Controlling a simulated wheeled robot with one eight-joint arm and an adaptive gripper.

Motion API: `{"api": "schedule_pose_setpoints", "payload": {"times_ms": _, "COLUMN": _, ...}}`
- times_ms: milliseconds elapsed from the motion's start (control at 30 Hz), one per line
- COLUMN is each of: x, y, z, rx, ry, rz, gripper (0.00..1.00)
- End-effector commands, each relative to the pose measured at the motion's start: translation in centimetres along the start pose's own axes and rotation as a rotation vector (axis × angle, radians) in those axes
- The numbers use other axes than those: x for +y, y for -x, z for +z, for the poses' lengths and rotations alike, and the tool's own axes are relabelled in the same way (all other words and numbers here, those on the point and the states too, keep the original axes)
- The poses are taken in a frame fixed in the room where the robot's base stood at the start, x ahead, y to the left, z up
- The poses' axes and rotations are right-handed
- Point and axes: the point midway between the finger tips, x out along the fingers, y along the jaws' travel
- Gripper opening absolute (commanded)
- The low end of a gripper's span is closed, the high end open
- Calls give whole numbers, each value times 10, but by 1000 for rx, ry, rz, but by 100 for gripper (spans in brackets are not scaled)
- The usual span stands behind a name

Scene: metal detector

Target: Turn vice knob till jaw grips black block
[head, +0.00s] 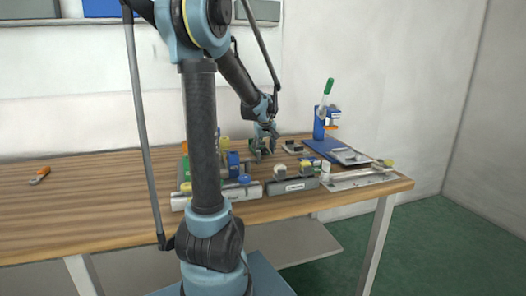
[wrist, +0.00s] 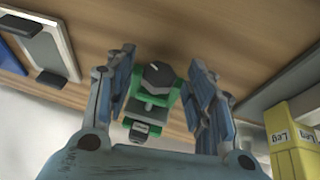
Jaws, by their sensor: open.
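The green vice (wrist: 168,98) is in the middle of the wrist view, on the wooden table. Its dark grey knob (wrist: 157,75) has a light mark line and lies between my fingers. My gripper (wrist: 161,64) is open, with one blue finger on each side of the knob; I cannot tell if either touches it. A dark and pale part shows at the lower end of the vice, but I cannot tell the black block or the jaw gap clearly. In the head view my gripper (head: 262,154) is low over the table's back and largely hides the vice.
Yellow boxes (wrist: 296,140) stand close on the right in the wrist view. A pale framed plate (wrist: 45,50) lies at the left. In the head view, grey blocks with knobs (head: 293,185) line the front edge, and a blue stand (head: 320,125) is behind right. The table's left is mostly clear.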

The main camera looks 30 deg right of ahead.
Motion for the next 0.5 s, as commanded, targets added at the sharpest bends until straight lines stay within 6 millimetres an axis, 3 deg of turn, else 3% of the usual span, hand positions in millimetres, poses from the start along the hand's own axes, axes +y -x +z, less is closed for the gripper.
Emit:
{"api": "schedule_pose_setpoints", "payload": {"times_ms": 267, "x": 0, "y": -1, "z": 0, "rx": 0, "ry": 0, "rz": 0, "gripper": 50}}
{"api": "schedule_pose_setpoints", "payload": {"times_ms": 467, "x": 0, "y": -1, "z": 0, "rx": 0, "ry": 0, "rz": 0, "gripper": 6}}
{"api": "schedule_pose_setpoints", "payload": {"times_ms": 500, "x": 0, "y": -1, "z": 0, "rx": 0, "ry": 0, "rz": 0, "gripper": 5}}
